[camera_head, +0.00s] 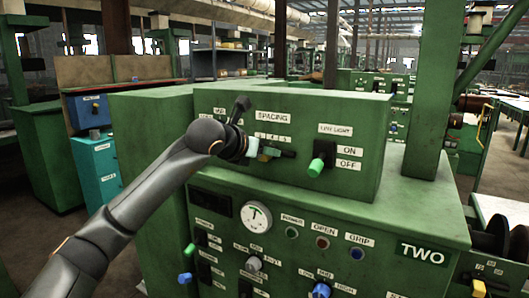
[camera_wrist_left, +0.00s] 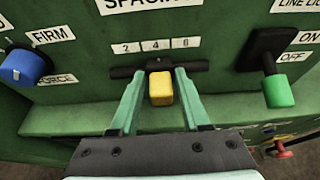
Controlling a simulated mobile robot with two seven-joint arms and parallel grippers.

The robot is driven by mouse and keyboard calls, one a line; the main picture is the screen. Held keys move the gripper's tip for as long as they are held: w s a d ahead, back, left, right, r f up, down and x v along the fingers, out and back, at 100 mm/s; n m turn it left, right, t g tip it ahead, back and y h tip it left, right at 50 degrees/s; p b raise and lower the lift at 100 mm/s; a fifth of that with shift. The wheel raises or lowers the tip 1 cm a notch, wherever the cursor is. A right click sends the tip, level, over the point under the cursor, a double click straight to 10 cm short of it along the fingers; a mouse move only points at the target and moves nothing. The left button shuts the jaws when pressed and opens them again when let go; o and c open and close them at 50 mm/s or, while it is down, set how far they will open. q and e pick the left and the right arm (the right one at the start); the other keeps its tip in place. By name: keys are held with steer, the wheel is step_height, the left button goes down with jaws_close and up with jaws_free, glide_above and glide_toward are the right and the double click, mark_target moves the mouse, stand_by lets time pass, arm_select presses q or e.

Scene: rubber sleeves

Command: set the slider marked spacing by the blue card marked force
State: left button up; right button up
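The slider marked spacing (camera_wrist_left: 160,88) has a yellow knob on a dark horizontal rail, under a row of number labels. The knob stands about below the middle label, 4. My left gripper (camera_wrist_left: 159,76) has its two green fingers on either side of the knob, with a narrow gap at each side, so it looks open. In the head view my left gripper (camera_head: 268,152) is at the slider's rail, below the SPACING label (camera_head: 272,118), and hides the knob. I see no blue card marked force. A blue knob (camera_wrist_left: 25,67) has FIRM and FORCE labels beside it. My right gripper is out of view.
A lever with a green handle (camera_head: 316,166) sticks out right of the slider, by ON and OFF labels. The lower panel carries a round gauge (camera_head: 256,216), buttons and a blue knob (camera_head: 321,290). A ledge (camera_wrist_left: 250,107) runs below the slider.

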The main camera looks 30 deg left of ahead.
arm_select(q)
steer(key=shift+o, duration=1)
steer(key=shift+a, duration=0.1)
steer(key=shift+s, duration=0.1)
steer(key=shift+s+r, duration=0.1)
steer(key=shift+s, duration=0.25)
steer(key=b+v, duration=0.2)
steer(key=v, duration=0.9)
steer(key=shift+s+r+b, duration=0.2)
steer(key=shift+s+b, duration=0.05)
steer(key=shift+b, duration=0.05)
